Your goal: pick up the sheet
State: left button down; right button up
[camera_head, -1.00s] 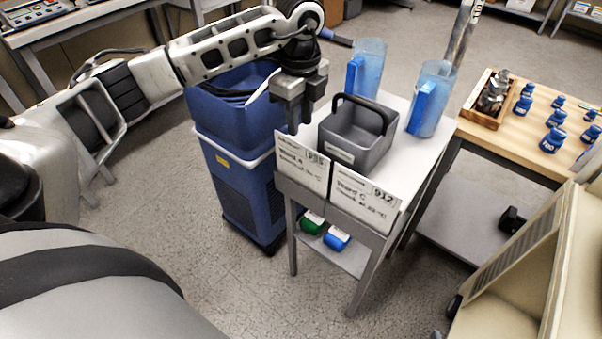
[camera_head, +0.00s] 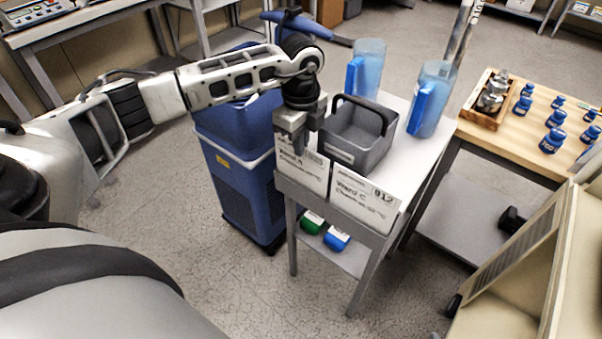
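Two white printed sheets stand side by side at the front edge of the small white cart. The left sheet, marked Ward A (camera_head: 297,175), is partly hidden along its top by my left gripper. The right sheet, marked Ward C (camera_head: 364,198), is fully clear. My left gripper (camera_head: 293,150) points down at the top edge of the Ward A sheet, with its fingers apart. I cannot tell whether they touch the sheet. My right gripper is not in view.
A grey handled caddy (camera_head: 358,135) stands just behind the sheets. Two blue jugs (camera_head: 430,100) (camera_head: 368,70) stand farther back on the cart (camera_head: 415,160). A blue bin (camera_head: 240,180) is left of the cart. A wooden table (camera_head: 500,135) with blue bottles is at right.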

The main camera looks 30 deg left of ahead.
pick_arm(q)
jog(key=shift+r, duration=0.1)
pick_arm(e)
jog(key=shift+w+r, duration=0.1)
pick_arm(q)
jog(key=shift+r, duration=0.5)
notch_tip(320, 180, up, 27)
jog(key=p, duration=0.3)
jog(key=shift+p, duration=0.4)
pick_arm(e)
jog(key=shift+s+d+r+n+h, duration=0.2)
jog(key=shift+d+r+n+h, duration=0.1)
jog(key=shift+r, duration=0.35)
